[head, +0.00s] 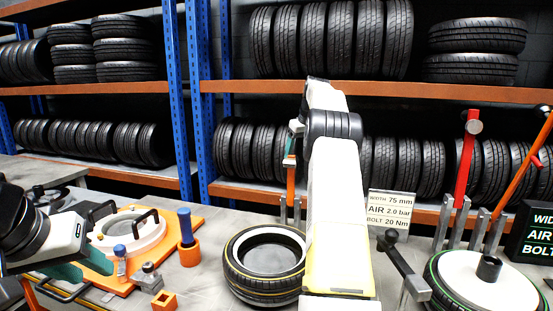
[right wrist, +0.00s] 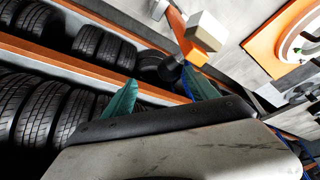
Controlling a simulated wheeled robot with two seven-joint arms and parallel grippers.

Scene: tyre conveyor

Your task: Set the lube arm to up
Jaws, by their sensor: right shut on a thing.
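An orange lever (head: 291,183), which I take to be the lube arm, stands nearly upright between grey posts behind the tyre on the bench. My right arm partly hides it. My right gripper (head: 293,137) is at its upper end. In the right wrist view, the teal fingers of that gripper (right wrist: 160,92) are on either side of a dark knob (right wrist: 170,69) on the lever, shut on it. The orange bar with a pale block (right wrist: 205,31) runs beyond. My left gripper (head: 80,268) is low at the left, by the orange plate; its finger gap is unclear.
A tyre (head: 247,287) lies on the bench in front of the lever. A red lever (head: 467,160) and a tilted orange lever (head: 522,165) stand at the right, behind a tyre with a white disc (head: 485,280). A sign (head: 390,210) stands between. Tyre racks fill the back.

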